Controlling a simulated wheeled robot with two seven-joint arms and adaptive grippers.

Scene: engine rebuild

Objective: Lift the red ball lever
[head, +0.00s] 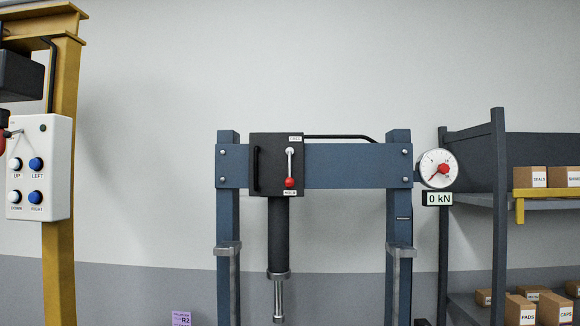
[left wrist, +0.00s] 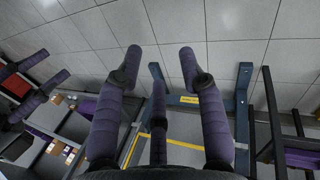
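The red ball lever (head: 289,182) is on the front of a dark box (head: 272,165) on the blue press frame (head: 345,166). Its light rod points down with the red ball at the bottom, just above a small label that seems to read HOLD. Neither gripper shows in the head view. In the left wrist view my left gripper (left wrist: 160,56) has its fingers spread, with nothing between them. What looks like my right gripper (left wrist: 54,65) shows at the left edge there, fingers apart and empty. The lever cannot be made out in the left wrist view.
A black handle (head: 256,169) is left of the lever. A gauge (head: 438,168) and a 0 kN display (head: 438,199) are on the right. A button box (head: 40,168) hangs by a yellow post (head: 62,270). A shelf (head: 498,220) with boxes is at right.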

